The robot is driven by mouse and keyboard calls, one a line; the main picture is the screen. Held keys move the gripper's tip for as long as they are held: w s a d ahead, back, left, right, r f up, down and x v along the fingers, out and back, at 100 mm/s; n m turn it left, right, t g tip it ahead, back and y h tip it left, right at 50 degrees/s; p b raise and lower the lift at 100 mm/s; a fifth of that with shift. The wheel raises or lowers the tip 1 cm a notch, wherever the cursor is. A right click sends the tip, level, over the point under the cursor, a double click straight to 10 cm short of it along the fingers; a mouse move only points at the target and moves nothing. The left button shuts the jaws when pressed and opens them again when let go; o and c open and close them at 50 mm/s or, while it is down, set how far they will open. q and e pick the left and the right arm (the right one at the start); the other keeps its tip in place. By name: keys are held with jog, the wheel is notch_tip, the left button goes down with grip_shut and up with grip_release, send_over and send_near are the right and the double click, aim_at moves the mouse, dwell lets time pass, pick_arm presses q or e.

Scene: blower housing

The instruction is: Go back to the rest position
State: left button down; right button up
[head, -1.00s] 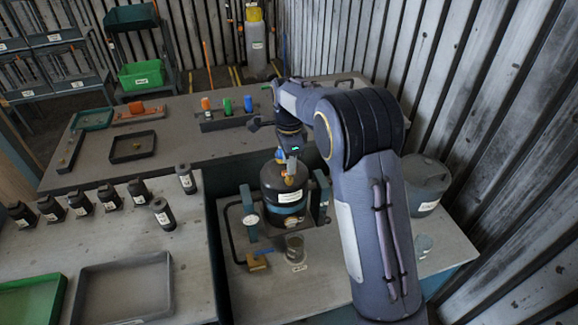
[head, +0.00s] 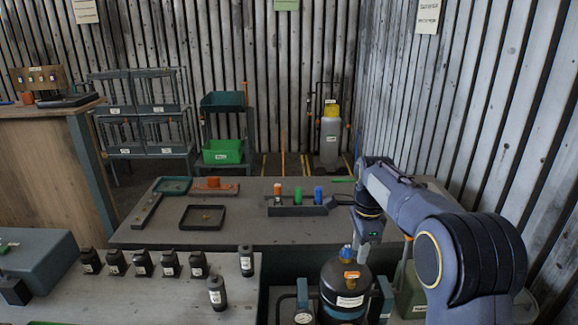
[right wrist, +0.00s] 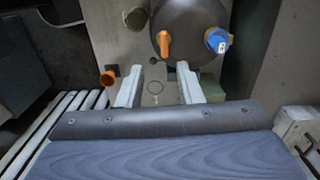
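My right gripper (head: 364,241) hangs just above and to the right of the dark round vessel (head: 343,292) in the head view. In the right wrist view its two pale fingers (right wrist: 158,84) stand apart with nothing between them. The vessel (right wrist: 188,18) lies beyond the fingertips there, with an orange handle (right wrist: 164,44) and a blue knob (right wrist: 217,40) on top. The fingers look clear of both. My left gripper is not in view.
Several black bottles (head: 170,262) stand on the left table. A rack with orange, green and blue pieces (head: 297,209) and a dark tray (head: 202,217) are on the back table. A corrugated wall (head: 480,120) rises close on the right.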

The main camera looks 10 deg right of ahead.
jog(key=s+d+r+n+t+y, duration=0.1)
jog(key=s+n, duration=0.1)
jog(key=s, duration=0.3)
jog(key=s+d+r+n+y, duration=0.2)
jog(key=s, duration=0.3)
jog(key=s+a+f+n+t+b, duration=0.1)
jog(key=s+a+f+n+t, duration=0.1)
jog(key=s+n, duration=0.4)
jog(key=s+a+f+n+t+b, duration=0.1)
jog(key=s+n, duration=0.6)
jog(key=s, duration=0.9)
jog(key=a+f+t, duration=0.1)
jog(key=a+f, duration=0.1)
jog(key=a, duration=0.1)
jog(key=shift+s+a+f, duration=0.2)
jog(key=shift+s+a, duration=0.1)
